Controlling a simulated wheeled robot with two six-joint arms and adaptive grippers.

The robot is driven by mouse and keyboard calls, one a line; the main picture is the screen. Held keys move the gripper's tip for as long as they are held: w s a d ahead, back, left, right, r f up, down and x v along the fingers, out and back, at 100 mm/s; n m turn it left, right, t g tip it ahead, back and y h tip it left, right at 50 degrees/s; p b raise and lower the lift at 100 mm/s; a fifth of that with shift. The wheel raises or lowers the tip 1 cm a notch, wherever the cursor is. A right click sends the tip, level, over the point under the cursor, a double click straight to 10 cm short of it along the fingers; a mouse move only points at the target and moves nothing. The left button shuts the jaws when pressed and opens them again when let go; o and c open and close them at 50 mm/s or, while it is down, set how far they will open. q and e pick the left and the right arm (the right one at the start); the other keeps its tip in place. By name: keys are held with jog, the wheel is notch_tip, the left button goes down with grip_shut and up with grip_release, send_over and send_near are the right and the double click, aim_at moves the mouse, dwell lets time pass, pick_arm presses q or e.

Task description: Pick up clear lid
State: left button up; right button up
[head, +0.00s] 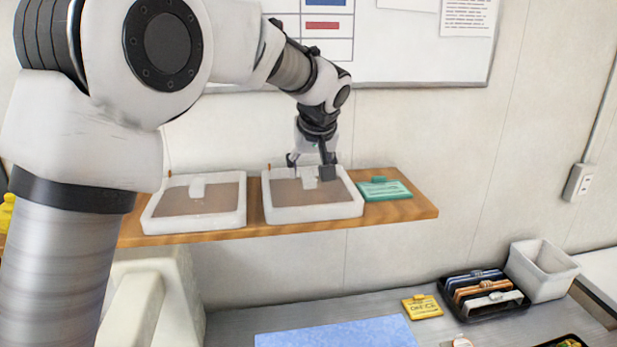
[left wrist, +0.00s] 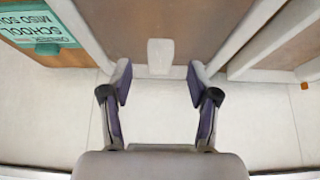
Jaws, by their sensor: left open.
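Two white-rimmed boxes stand on the wooden shelf, the left one (head: 150,217) and the right one (head: 270,214). Each has a brownish see-through top, which I take to be a clear lid (head: 288,193), with a pale upright tab (head: 309,183). My left gripper (head: 310,165) is above the right box, fingers pointing down. In the left wrist view, my left gripper (left wrist: 160,85) is open and empty, and the white tab (left wrist: 160,55) sits just ahead, centred between the fingers. I cannot tell how high the fingers are above the tab. My right gripper does not show.
A teal card (head: 386,189) lies on the shelf right of the boxes. Below, the grey counter holds a blue mat (head: 335,336), a yellow card (head: 422,307), a black tray (head: 485,313) and a white bin (head: 540,270). The wall is close behind the shelf.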

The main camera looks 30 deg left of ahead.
aim_at(308, 175)
pick_arm(q)
jog(key=w+a+f, duration=0.2)
jog(key=f, duration=0.1)
jog(key=shift+w, duration=0.2)
jog(key=shift+s+d, duration=0.15)
jog(key=shift+s, duration=0.05)
jog(key=shift+s+d+r, duration=0.2)
jog(key=c, duration=0.4)
jog(key=shift+s+d+r, duration=0.1)
jog(key=c, duration=0.6)
jog(key=shift+c, duration=0.4)
